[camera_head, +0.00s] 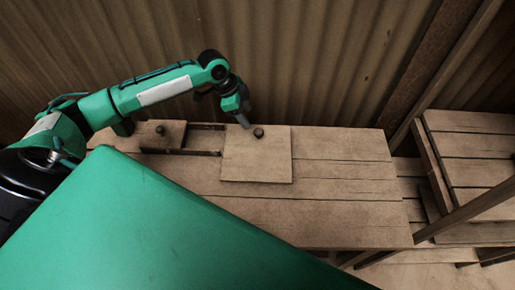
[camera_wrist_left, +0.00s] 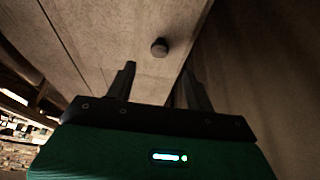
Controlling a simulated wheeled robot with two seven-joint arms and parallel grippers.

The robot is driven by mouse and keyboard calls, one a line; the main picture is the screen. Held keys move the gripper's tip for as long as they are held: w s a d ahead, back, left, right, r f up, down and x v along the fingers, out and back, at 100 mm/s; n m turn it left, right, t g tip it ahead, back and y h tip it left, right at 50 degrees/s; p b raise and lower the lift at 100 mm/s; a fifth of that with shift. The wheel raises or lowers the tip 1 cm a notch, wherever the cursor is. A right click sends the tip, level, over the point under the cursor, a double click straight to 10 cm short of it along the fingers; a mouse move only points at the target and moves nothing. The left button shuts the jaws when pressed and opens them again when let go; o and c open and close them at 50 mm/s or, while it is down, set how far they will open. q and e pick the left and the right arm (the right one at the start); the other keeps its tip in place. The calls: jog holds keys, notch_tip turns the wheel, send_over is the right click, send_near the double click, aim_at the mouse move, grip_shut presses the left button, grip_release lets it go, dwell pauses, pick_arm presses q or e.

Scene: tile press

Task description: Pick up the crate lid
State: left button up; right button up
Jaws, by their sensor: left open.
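A square, flat wooden lid (camera_head: 257,160) with a dark round knob (camera_head: 258,132) near its far edge lies on the plank bench. My left gripper (camera_head: 244,119) is just left of the knob and a little beyond it, pointing down. In the left wrist view the knob (camera_wrist_left: 159,47) shows ahead of my open left gripper (camera_wrist_left: 159,70), between the lines of its two fingers and apart from them. Pale wood, probably the lid (camera_wrist_left: 120,30), lies around the knob. Nothing is between the fingers. My right gripper is not in view.
The plank bench (camera_head: 330,190) is clear right of the lid. Left of the lid is a dark framed opening (camera_head: 195,139), then a smaller wooden panel (camera_head: 163,128) with a knob. A corrugated wall (camera_head: 300,60) stands close behind. Wooden posts and a stacked plank platform (camera_head: 475,145) are at right.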

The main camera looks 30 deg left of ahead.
aim_at(258, 131)
pick_arm(q)
jog(key=x, duration=0.2)
jog(key=shift+w+f, duration=0.2)
jog(key=shift+f, duration=0.15)
jog(key=shift+d+f+p, duration=0.2)
jog(key=shift+f+p, duration=0.15)
jog(key=shift+f, duration=0.05)
jog(key=p+x, duration=0.1)
jog(key=x, duration=0.3)
jog(key=shift+d+f+p, duration=0.3)
jog(key=shift+c, duration=1.2)
grip_shut()
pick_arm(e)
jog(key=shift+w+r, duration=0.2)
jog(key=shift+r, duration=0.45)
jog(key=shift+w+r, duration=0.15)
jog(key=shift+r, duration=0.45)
pick_arm(q)
jog(key=shift+r, duration=0.1)
